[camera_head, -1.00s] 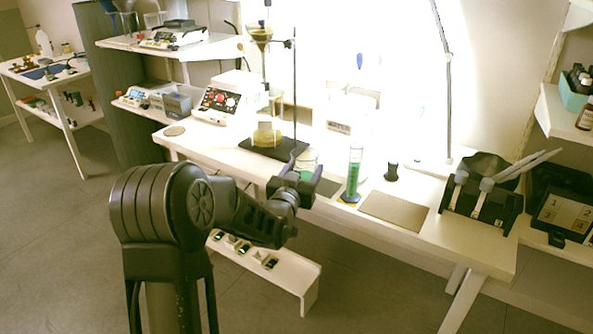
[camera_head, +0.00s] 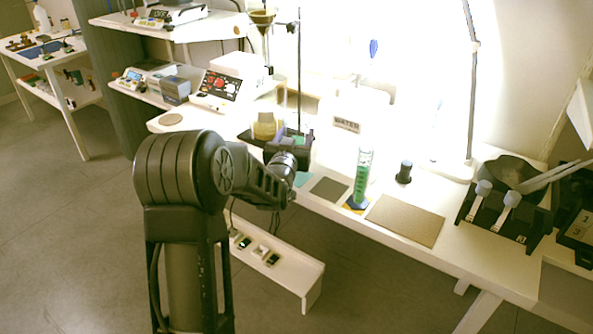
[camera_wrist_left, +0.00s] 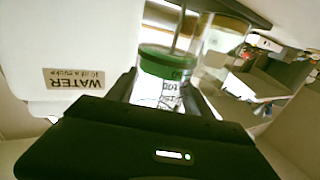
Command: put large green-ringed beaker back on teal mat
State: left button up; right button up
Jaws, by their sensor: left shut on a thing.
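My left gripper (camera_head: 292,137) is shut on the green-ringed beaker (camera_wrist_left: 160,75) and holds it over the bench, near the stand. In the head view the gripper hides most of the beaker. In the wrist view its green band shows between the fingers. The teal mat (camera_head: 301,179) is a small patch near the bench's front edge, just right of my left wrist and partly hidden by it. The gripper is behind it, toward the stand. My right gripper is not in view.
A dark grey mat (camera_head: 329,189) lies right of the teal one. A tall green-filled cylinder (camera_head: 361,180) stands beside it. A tan mat (camera_head: 405,220) is bare. The stand's rod (camera_head: 299,75), a yellowish flask (camera_head: 264,127) and a WATER label (camera_head: 346,124) are close to the gripper.

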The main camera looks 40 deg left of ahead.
pick_arm(q)
notch_tip(320, 180, down, 5)
jog(key=shift+f, duration=0.15)
jog(key=shift+f+b, duration=0.35)
jog(key=shift+f, duration=1.5)
jog(key=shift+f, duration=0.2)
jog(key=o, duration=1.6)
jog(key=shift+o, duration=0.2)
